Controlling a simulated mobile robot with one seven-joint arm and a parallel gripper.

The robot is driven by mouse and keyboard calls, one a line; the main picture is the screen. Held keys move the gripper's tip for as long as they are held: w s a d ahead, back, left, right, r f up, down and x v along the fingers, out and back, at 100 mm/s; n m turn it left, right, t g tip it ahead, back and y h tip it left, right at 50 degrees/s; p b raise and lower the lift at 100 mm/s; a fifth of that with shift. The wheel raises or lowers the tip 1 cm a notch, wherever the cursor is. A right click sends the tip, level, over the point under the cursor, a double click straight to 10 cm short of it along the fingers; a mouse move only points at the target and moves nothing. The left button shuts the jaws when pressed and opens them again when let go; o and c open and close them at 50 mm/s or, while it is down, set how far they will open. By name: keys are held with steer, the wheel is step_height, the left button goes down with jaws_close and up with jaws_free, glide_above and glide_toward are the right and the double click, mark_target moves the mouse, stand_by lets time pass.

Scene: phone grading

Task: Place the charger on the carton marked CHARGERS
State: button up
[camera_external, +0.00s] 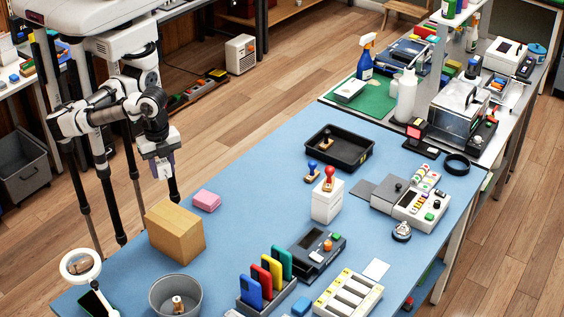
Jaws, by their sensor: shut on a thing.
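My gripper (162,172) hangs at the left edge of the blue table, pointing down, behind and above the brown box. It is shut on a small whitish thing (163,168) between dark fingers; this may be the charger, but it is too small and partly hidden to be sure. A plain brown carton-like box (176,232) stands on the table near its left edge, below and slightly right of my gripper, clearly apart from it. No CHARGERS marking can be read on it from this side.
A pink block (206,200) lies right of the brown box. A grey bin (175,296), a ring lamp (80,265) and a rack of coloured phones (265,282) stand nearer. A white box (326,203) with a red stamp and a black tray (340,149) stand farther right.

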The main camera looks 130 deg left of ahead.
mark_target(172, 216)
step_height(172, 216, down, 15)
steer(key=b, duration=1.2)
steer(key=shift+b, duration=0.35)
steer(key=o, duration=1)
steer(key=shift+f, duration=0.1)
step_height(172, 216, up, 12)
steer(key=shift+r, duration=0.2)
